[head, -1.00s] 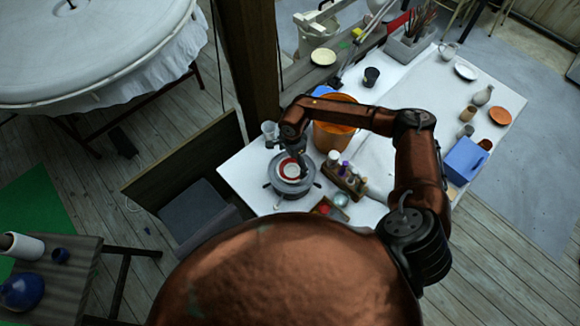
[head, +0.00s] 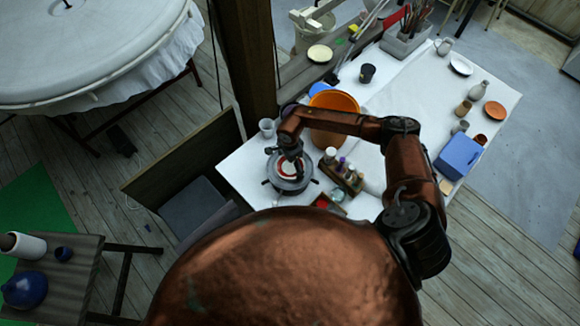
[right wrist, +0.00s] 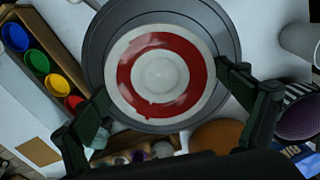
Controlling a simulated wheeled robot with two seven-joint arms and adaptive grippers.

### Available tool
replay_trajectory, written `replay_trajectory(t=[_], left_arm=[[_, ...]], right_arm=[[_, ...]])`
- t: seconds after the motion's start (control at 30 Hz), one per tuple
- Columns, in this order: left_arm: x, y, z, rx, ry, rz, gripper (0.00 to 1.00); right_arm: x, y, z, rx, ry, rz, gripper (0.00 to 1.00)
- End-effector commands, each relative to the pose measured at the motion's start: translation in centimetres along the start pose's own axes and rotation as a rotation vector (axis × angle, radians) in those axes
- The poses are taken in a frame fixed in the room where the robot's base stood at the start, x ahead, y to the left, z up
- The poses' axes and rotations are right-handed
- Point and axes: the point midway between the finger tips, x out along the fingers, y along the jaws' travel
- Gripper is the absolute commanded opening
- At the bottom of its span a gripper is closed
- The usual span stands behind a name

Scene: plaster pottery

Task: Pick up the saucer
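The saucer (right wrist: 160,73), white with a broad red ring, lies on a round grey turntable (right wrist: 232,38) in the right wrist view. In the head view, the saucer (head: 286,175) shows partly beneath my right gripper (head: 297,165), on the turntable at the table's left end. In the right wrist view my right gripper (right wrist: 170,100) is open. One dark finger is at the saucer's lower left and the other at its right. I cannot tell whether either touches the rim. My left gripper is not in view.
An orange bucket (head: 334,110) stands behind my right forearm. A wooden rack of bottles (head: 343,175) is close to the turntable's right. A clear cup (head: 267,127) stands at its back left. A blue box (head: 459,155) sits farther right. The middle-right of the white table is mostly clear.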

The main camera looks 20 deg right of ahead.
Motion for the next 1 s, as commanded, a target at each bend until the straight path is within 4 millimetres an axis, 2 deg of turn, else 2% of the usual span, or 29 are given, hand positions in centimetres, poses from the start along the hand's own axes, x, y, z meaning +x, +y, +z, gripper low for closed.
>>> replay_trajectory(t=[0.13, 0.43, 0.77, 0.87, 1.0], left_arm=[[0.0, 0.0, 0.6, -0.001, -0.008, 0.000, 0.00], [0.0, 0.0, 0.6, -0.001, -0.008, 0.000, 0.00], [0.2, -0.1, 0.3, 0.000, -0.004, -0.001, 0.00], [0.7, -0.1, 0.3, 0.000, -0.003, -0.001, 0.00], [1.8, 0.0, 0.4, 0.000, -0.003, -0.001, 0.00]], right_arm=[[0.0, 0.0, 0.0, 0.000, 0.000, 0.000, 0.70], [-0.1, -0.1, 0.0, 0.000, 0.000, -0.001, 0.51], [-0.4, -0.1, 0.0, -0.001, 0.000, -0.002, 0.51], [-1.2, -0.2, 0.0, -0.001, 0.000, -0.004, 0.51], [-3.5, 0.1, 0.1, -0.004, 0.000, -0.004, 0.51]])
